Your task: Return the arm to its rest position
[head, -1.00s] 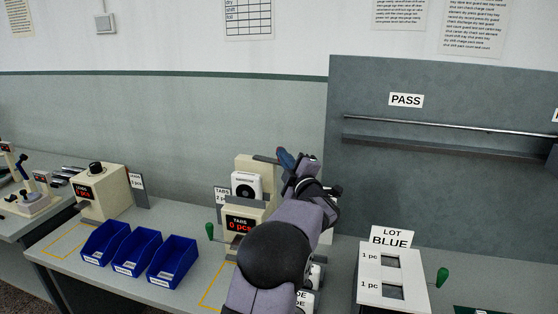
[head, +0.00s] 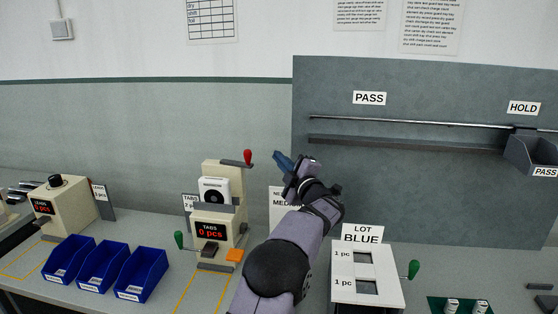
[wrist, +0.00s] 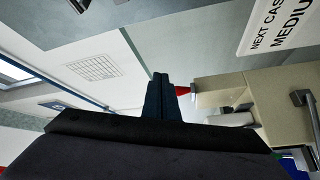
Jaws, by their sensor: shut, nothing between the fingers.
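My gripper (head: 284,161) is raised above the bench in the head view, to the right of the tabs machine's red knob. Its dark blue fingers are together and hold nothing. In the wrist view the closed fingers (wrist: 160,92) point away from the camera, with the tabs machine's red knob (wrist: 184,90) just beyond them to the right. My arm is bent upward from the bottom middle of the head view and hides part of the bench and a sign behind it.
The cream tabs machine (head: 221,215) reads 0 pcs; its red-knobbed lever (head: 247,158) stands near my gripper. Several blue bins (head: 141,276) stand left. A white LOT BLUE stand (head: 396,287) is right of my arm. A rail (head: 420,122) and grey bin (head: 532,152) are on the wall panel.

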